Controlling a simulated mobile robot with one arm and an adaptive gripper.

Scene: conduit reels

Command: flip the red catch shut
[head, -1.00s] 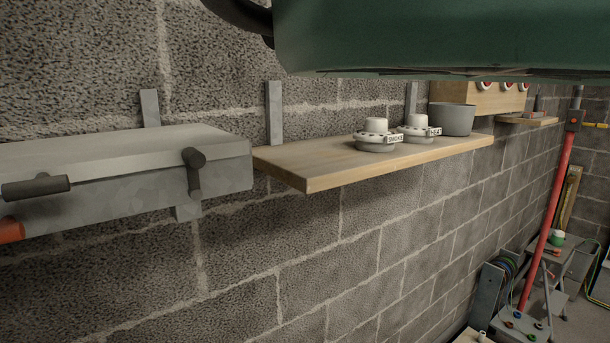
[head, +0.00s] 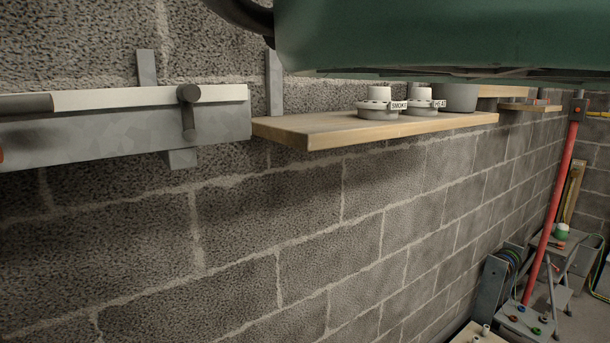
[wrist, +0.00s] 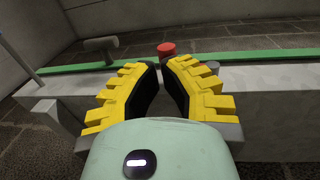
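The red catch shows in the wrist view as a short round red end (wrist: 166,48), just beyond my fingertips and in line with them. In the head view only a sliver of red (head: 1,155) shows at the left edge, on the front of a grey metal box (head: 110,140) on the wall. My gripper (wrist: 161,64) has yellow ribbed fingers with dark pads. Its tips come nearly together, with nothing seen between them. I cannot tell whether they touch the catch. My gripper is not in the head view.
A dark-handled lever (head: 188,110) sits at the box's right end. A wooden shelf (head: 310,130) beside it holds two white detectors and a grey pot (head: 458,98). A green strip (wrist: 265,55) runs behind the fingers. A red pole (head: 556,200) stands at right.

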